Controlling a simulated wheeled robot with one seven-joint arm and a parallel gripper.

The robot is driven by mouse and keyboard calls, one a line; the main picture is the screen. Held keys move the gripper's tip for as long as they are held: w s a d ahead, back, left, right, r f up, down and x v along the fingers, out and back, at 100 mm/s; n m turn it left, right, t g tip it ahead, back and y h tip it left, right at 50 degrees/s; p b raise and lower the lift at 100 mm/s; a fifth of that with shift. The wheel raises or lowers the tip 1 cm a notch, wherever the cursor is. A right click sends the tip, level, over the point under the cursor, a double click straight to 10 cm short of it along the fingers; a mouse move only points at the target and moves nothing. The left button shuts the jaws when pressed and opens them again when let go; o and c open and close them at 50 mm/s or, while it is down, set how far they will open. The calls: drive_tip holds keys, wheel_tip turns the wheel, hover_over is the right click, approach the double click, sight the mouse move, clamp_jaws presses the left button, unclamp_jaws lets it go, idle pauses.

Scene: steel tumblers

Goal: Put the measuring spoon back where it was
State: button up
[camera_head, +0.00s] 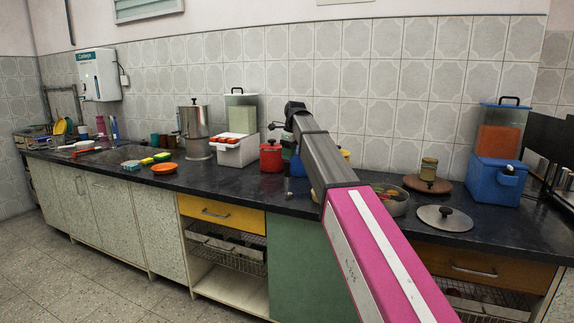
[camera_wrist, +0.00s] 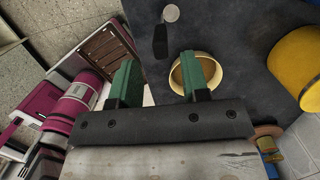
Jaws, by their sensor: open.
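My gripper (camera_wrist: 157,62) shows in the wrist view with its two green fingers spread apart and nothing between them. It hangs over the dark counter. A round, pale-rimmed open vessel (camera_wrist: 207,66) with a brownish inside is beside and partly behind the right finger. A small light-grey disc (camera_wrist: 170,13) is near the top, with a dark elongated shape (camera_wrist: 160,42) below it. I cannot tell whether either is the measuring spoon; no spoon is clearly visible. In the head view my arm hides part of the counter, and the fingers cannot be made out.
A yellow container (camera_wrist: 301,66) stands at the right of the wrist view. In the head view, a red pot (camera_head: 271,158) and white bin (camera_head: 236,152) are left of my arm. A food-filled pan (camera_head: 396,203), lid (camera_head: 444,218) and blue box (camera_head: 495,182) are right.

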drive_tip(key=r, duration=0.4)
drive_tip(key=d+r, duration=0.1)
drive_tip(key=r, duration=0.1)
drive_tip(key=shift+s, duration=0.2)
